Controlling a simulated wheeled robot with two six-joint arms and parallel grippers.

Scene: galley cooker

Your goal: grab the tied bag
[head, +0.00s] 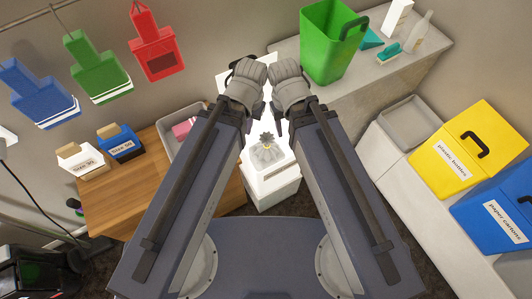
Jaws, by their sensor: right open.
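The tied bag (264,154) is pale and translucent, with a dark gathered knot on top. It sits on a white box-shaped stand (272,195) with a label on its front, between my two forearms. My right gripper (277,108) is open and empty, above the bag in the picture and apart from it. My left gripper (257,107) is beside it on the left, mostly hidden by its own wrist; its jaws cannot be made out. Neither gripper touches the bag.
A wooden table (150,190) with small labelled boxes and a grey tray (186,130) stands at left. A green bin (325,45) stands on the counter (370,75) at upper right. Yellow (470,150) and blue (500,215) labelled bins stand at right. Coloured bags hang on the left wall.

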